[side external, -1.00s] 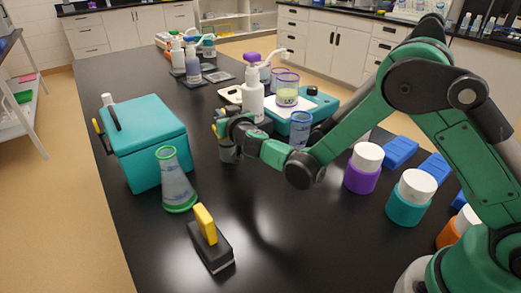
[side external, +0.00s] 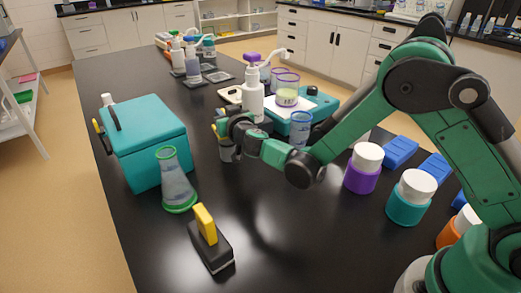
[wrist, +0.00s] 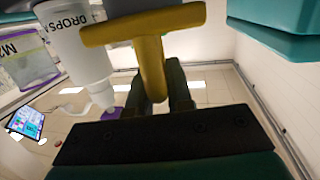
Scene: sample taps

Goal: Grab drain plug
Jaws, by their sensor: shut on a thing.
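A yellow T-shaped piece, apparently the drain plug (wrist: 150,55), fills the upper middle of the wrist view. Its crossbar lies across the picture and its stem runs down between my two dark fingers. My gripper (wrist: 161,92) is shut on this stem. In the side view my gripper (side external: 226,132) is over the middle of the black bench, between the teal cooler box (side external: 152,155) and the white pump bottle (side external: 252,98). Only a small bit of yellow shows there, at the gripper. A grey cylindrical part sits just below it. Whether the piece touches anything is hidden.
A green-rimmed flask (side external: 176,183) and a black block with a yellow handle (side external: 210,240) stand left of my arm. A blue-rimmed beaker (side external: 300,128) is close on the right. White-capped jars (side external: 362,170) stand near my base. The front middle of the bench is clear.

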